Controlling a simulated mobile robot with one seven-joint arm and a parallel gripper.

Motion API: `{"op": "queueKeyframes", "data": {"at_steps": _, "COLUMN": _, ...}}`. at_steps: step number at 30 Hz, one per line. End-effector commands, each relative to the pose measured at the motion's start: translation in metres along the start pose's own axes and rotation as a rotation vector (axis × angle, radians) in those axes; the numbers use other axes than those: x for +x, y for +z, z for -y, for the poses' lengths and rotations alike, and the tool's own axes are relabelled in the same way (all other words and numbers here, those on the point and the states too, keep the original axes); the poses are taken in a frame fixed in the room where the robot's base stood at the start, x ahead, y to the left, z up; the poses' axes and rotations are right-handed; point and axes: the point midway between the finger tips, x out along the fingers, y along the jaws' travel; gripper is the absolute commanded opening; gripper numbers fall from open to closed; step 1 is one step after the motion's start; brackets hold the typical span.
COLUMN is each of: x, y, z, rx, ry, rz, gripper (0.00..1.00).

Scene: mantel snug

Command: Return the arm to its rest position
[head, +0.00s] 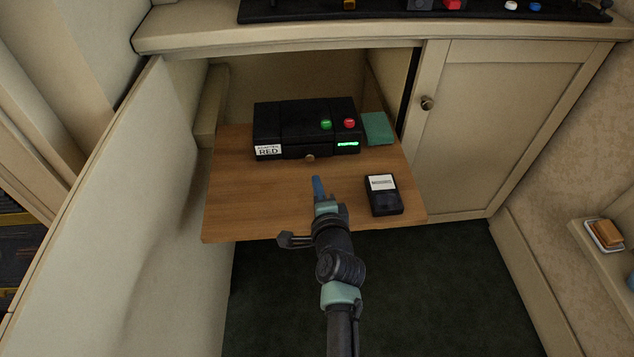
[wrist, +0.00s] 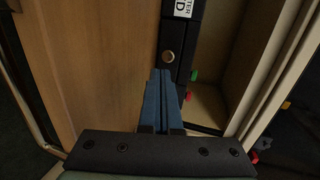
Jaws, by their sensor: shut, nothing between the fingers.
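My arm reaches forward over a pull-out wooden shelf (head: 235,205) in the head view. My gripper (head: 317,181) has blue fingers, and it is shut and empty above the shelf, in front of a black box. In the wrist view, the fingers of my gripper (wrist: 161,75) are together with nothing between them, pointing toward the box's round knob (wrist: 168,57). I cannot tell the exact gap between the fingertips and the box.
The black box (head: 290,120) has a "RED" label, a green button and a red button. A black handheld device (head: 383,204) lies right of my gripper, and a green pad (head: 377,128) lies behind. An open door (head: 130,220) stands left; a closed cabinet door (head: 480,130) is right.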

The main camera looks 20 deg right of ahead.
Motion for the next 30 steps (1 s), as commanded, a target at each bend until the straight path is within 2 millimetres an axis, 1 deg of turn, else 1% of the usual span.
{"op": "queueKeyframes", "data": {"at_steps": 1, "x": -0.013, "y": 0.000, "z": 0.005, "rx": -0.002, "ry": 0.002, "rz": 0.001, "gripper": 0.00}}
{"op": "queueKeyframes", "data": {"at_steps": 6, "x": -0.045, "y": 0.000, "z": 0.004, "rx": -0.001, "ry": 0.002, "rz": 0.000, "gripper": 0.00}}
{"op": "queueKeyframes", "data": {"at_steps": 9, "x": -0.061, "y": 0.000, "z": 0.004, "rx": -0.001, "ry": 0.001, "rz": 0.001, "gripper": 0.00}}
{"op": "queueKeyframes", "data": {"at_steps": 13, "x": -0.075, "y": 0.000, "z": 0.003, "rx": 0.000, "ry": 0.001, "rz": 0.001, "gripper": 0.00}}
{"op": "queueKeyframes", "data": {"at_steps": 18, "x": -0.083, "y": 0.000, "z": 0.002, "rx": 0.000, "ry": 0.000, "rz": 0.001, "gripper": 0.00}}
{"op": "queueKeyframes", "data": {"at_steps": 26, "x": -0.084, "y": 0.000, "z": 0.002, "rx": -0.001, "ry": -0.002, "rz": 0.001, "gripper": 0.00}}
{"op": "queueKeyframes", "data": {"at_steps": 28, "x": -0.082, "y": 0.004, "z": 0.013, "rx": -0.021, "ry": -0.019, "rz": 0.007, "gripper": 0.00}}
{"op": "queueKeyframes", "data": {"at_steps": 29, "x": -0.080, "y": 0.007, "z": 0.022, "rx": -0.039, "ry": -0.033, "rz": 0.011, "gripper": 0.00}}
{"op": "queueKeyframes", "data": {"at_steps": 30, "x": -0.078, "y": 0.011, "z": 0.037, "rx": -0.071, "ry": -0.055, "rz": 0.018, "gripper": 0.00}}
